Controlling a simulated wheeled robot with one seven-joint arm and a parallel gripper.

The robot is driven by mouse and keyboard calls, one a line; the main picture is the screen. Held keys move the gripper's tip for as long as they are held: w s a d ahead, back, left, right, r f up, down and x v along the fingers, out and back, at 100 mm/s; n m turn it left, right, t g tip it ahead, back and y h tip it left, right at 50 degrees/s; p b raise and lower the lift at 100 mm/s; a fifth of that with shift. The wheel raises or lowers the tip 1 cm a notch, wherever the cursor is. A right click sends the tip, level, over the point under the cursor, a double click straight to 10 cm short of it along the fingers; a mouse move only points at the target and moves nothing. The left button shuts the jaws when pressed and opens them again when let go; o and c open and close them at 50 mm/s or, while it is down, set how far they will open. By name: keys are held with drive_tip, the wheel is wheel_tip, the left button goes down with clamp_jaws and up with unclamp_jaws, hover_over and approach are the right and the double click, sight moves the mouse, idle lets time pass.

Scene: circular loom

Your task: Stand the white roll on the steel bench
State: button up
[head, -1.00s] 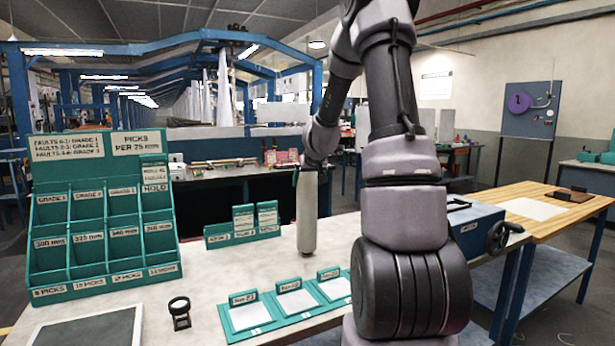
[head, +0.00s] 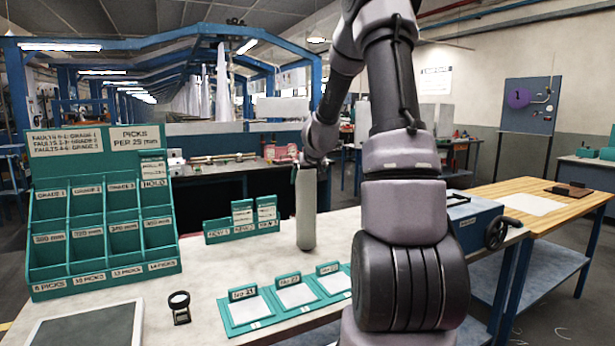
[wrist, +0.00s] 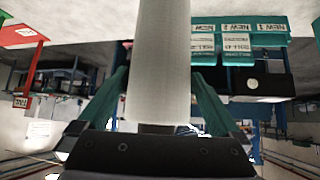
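The white roll (head: 306,210) is upright over the pale top of the bench (head: 205,262), behind the row of teal card holders. Its lower end looks to be at the bench top, but I cannot tell whether it touches. My gripper (head: 307,168) is at the roll's upper end. In the wrist view the roll (wrist: 158,65) runs up between the two teal fingers of my gripper (wrist: 160,85), which close on its sides. The roll's gripped end is partly hidden by the gripper body.
A teal pigeonhole rack (head: 105,240) stands at the left, with a small teal holder (head: 240,225) left of the roll. Card holders (head: 290,297), a black magnifier (head: 180,308) and a framed panel (head: 85,330) lie in front. A blue box (head: 478,222) with a handwheel is at right.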

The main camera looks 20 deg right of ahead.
drive_tip(key=v, duration=0.9)
drive_tip(key=shift+a+r, duration=0.1)
drive_tip(key=shift+v, duration=0.85)
drive_tip(key=s+a+r+y, duration=0.1)
drive_tip(key=s+a+r, duration=0.1)
drive_tip(key=s+a, duration=0.3)
drive_tip(key=s+a+r+m+g+y, duration=0.1)
drive_tip(key=s+a+r, duration=0.2)
drive_tip(key=s, duration=1.1)
drive_tip(key=s+a+r+m+y, duration=0.1)
drive_tip(key=s+a+r, duration=0.1)
drive_tip(key=s+a, duration=0.6)
drive_tip(key=shift+s+a+r+g+y, duration=0.2)
drive_tip(key=shift+s+r+g+y, duration=0.15)
drive_tip(key=shift+s, duration=0.35)
